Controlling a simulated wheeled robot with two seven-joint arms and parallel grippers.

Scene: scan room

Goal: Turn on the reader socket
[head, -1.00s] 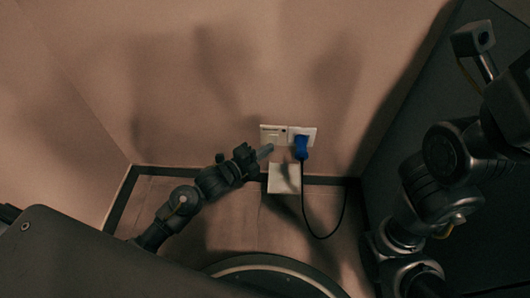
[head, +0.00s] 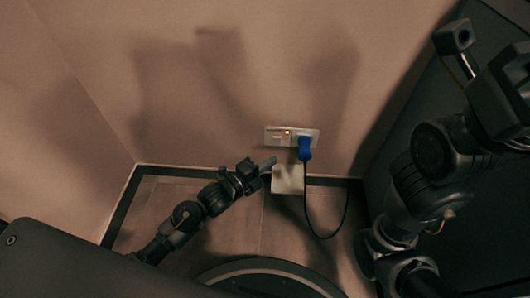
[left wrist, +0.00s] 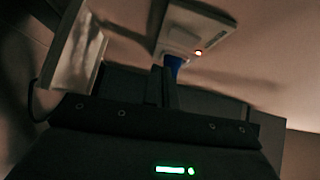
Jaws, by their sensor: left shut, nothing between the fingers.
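The reader socket (head: 278,136) is the left part of a pale double plate on the wall. A small light on it is lit, and the light also shows on the plate (left wrist: 203,32) in the left wrist view. A blue plug (head: 305,149) sits in the right part, with a black cable hanging from it. My left gripper (head: 272,161) is shut and empty, just below and left of the plate, apart from it. Its fingers (left wrist: 160,86) partly cover the blue plug in the left wrist view. I make out no fingers of my right gripper in the head view.
A white box (head: 287,181) is low on the wall under the plate, close to my left fingertips. The cable (head: 330,236) loops over the floor. A dark panel stands at the right, behind my right arm. The wall left of the plate is clear.

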